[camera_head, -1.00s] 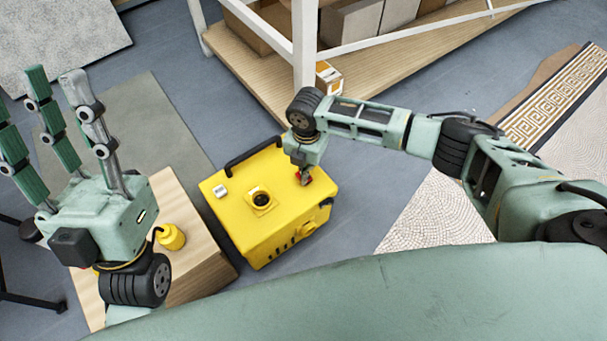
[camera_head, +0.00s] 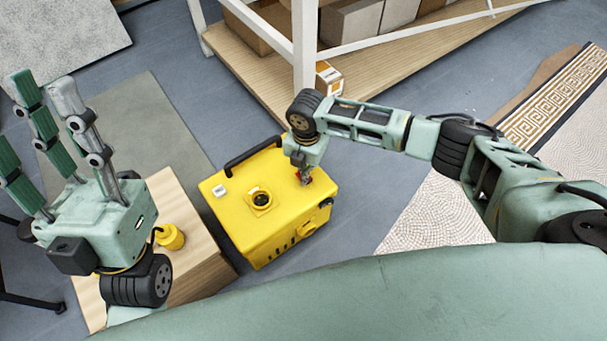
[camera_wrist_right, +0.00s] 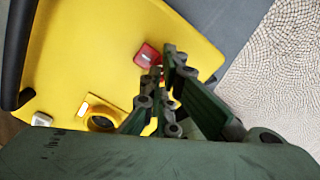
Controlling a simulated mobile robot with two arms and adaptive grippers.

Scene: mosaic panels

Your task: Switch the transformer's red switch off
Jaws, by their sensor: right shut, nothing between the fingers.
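The yellow transformer (camera_head: 270,222) stands on the floor in the middle of the head view. Its red switch (camera_head: 304,179) is on the top near the right edge, partly hidden by my right gripper (camera_head: 303,172). In the right wrist view, the red switch (camera_wrist_right: 147,55) shows just beyond the closed fingertips of my right gripper (camera_wrist_right: 161,72). The fingers are shut and empty, close to the switch; I cannot tell if they touch it. The switch's position is too small to read. My left gripper (camera_head: 42,105) is raised at the left with its fingers spread, holding nothing.
A wooden block (camera_head: 188,205) with a small yellow object (camera_head: 170,237) on it stands left of the transformer. A black handle (camera_head: 252,153) rises from the transformer's far edge. A white-framed shelf (camera_head: 306,50) stands behind. Rugs lie on the right.

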